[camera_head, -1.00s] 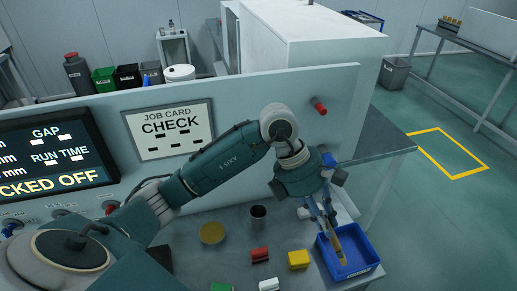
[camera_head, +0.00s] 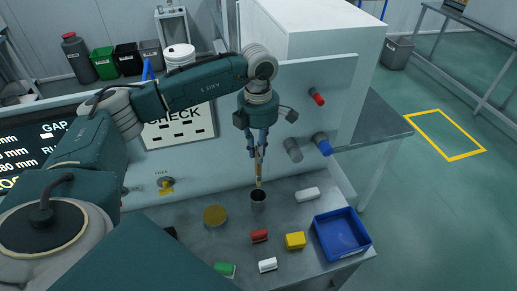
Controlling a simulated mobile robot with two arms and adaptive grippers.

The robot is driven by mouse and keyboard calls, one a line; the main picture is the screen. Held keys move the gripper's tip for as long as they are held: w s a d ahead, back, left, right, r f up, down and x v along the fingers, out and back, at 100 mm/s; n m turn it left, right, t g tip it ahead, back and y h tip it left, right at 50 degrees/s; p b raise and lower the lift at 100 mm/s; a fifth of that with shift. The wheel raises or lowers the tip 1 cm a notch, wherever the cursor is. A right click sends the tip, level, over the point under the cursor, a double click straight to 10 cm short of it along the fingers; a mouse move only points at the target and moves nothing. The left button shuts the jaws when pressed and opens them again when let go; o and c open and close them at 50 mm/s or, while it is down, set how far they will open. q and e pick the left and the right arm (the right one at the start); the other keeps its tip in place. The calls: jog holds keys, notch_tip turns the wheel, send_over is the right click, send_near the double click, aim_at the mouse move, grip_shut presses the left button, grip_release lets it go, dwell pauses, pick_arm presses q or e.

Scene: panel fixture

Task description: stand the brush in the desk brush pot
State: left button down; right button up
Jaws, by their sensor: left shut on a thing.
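My left gripper (camera_head: 257,153) hangs fingers down above the desk and is shut on the brush (camera_head: 259,171). The brush is a thin tan stick held upright, its lower end at or just above the mouth of the dark grey cylindrical brush pot (camera_head: 258,201). I cannot tell whether the tip is inside the rim. The brush's upper part is hidden between the fingers. My right gripper is not in view.
A blue tray (camera_head: 367,236) stands at the desk's right. Red (camera_head: 260,236), yellow (camera_head: 295,240), white (camera_head: 268,265) and green (camera_head: 225,268) blocks lie in front of the pot. A round gold-topped thing (camera_head: 215,215) is to its left. The upright panel (camera_head: 333,100) stands behind.

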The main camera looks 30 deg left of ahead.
aim_at(258, 174)
pick_arm(q)
jog(key=shift+f+b, duration=1.45)
jog(key=shift+f, duration=1.4)
jog(key=shift+f+b, duration=2.3)
jog(key=shift+f, duration=0.45)
jog(key=c, duration=1.6)
grip_release()
jog(key=shift+r, duration=0.3)
notch_tip(258, 174, up, 12)
jog(key=shift+f, duration=0.25)
